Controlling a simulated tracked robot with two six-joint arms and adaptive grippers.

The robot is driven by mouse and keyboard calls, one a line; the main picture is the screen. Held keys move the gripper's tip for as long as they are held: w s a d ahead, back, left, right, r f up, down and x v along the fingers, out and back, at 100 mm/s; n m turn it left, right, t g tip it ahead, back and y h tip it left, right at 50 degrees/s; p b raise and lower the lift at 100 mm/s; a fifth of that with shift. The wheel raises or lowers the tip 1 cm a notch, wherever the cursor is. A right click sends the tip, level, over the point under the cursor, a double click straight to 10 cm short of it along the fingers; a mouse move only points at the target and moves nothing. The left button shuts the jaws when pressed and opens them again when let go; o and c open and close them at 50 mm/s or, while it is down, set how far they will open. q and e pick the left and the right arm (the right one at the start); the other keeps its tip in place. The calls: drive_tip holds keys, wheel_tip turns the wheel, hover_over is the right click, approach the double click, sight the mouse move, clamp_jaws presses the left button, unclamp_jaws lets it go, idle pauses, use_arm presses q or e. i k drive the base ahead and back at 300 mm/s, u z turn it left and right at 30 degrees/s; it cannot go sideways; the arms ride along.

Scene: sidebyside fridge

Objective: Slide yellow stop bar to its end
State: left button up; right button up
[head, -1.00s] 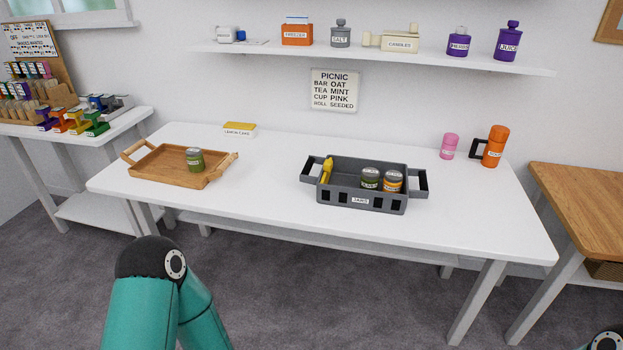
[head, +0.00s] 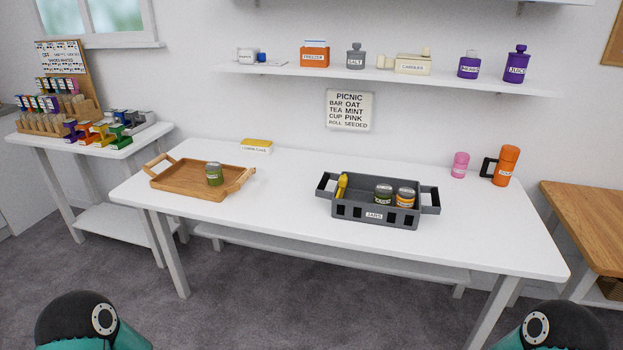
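No part can be clearly made out as a yellow stop bar. On the left side table stand several small coloured fixtures; one is orange-yellow (head: 90,133), too small to make out any bar on it. A slim yellow object (head: 342,186) stands at the left end inside the grey JARS crate (head: 350,211) on the white table; I cannot tell what it is. Neither of my grippers shows; only rounded parts of my arms are in view at the bottom left and bottom right.
The white table (head: 280,212) holds a wooden tray (head: 180,184) with a green jar (head: 214,174), a yellow-topped lemon cake box (head: 257,146), a pink cup (head: 460,165) and an orange flask (head: 506,166). A wooden table (head: 585,220) stands at right. The table's middle is clear.

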sight(343, 181)
drive_tip(key=u, duration=0.15)
drive_tip(key=i, duration=1)
drive_tip(key=z, duration=0.05)
